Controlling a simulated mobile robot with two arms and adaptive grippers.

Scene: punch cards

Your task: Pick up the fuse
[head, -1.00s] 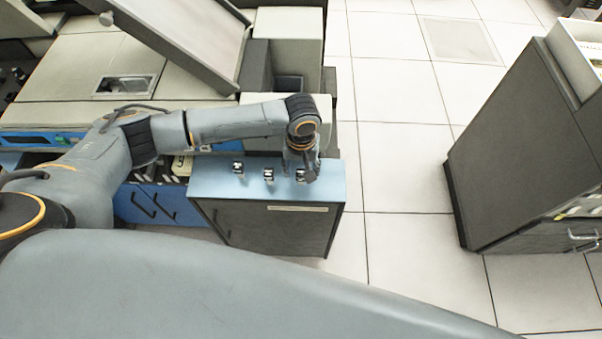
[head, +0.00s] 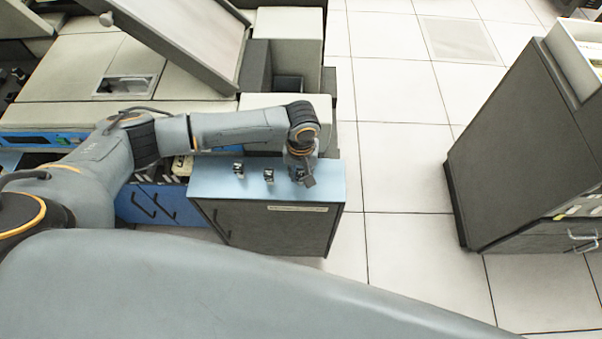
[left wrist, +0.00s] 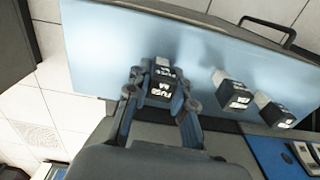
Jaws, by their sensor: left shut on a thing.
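Three small black-and-white fuses stand in a row on the blue top of a low cabinet. In the head view, the left fuse (head: 238,169) and the middle fuse (head: 269,175) stand free. The right-hand fuse (head: 299,174) is mostly hidden under my left gripper (head: 303,177). In the left wrist view, this fuse (left wrist: 161,84) sits between the fingers of my left gripper (left wrist: 160,91), which is shut on it. Its label reads "FUSE". I cannot tell whether it still touches the cabinet top. The other two fuses (left wrist: 233,92) are to its right there. My right gripper is not in view.
The blue-topped cabinet (head: 215,186) stands beside a large beige machine (head: 60,70) with a raised panel (head: 190,35). A dark grey cabinet (head: 535,150) stands at the right. The tiled floor (head: 400,180) between is clear.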

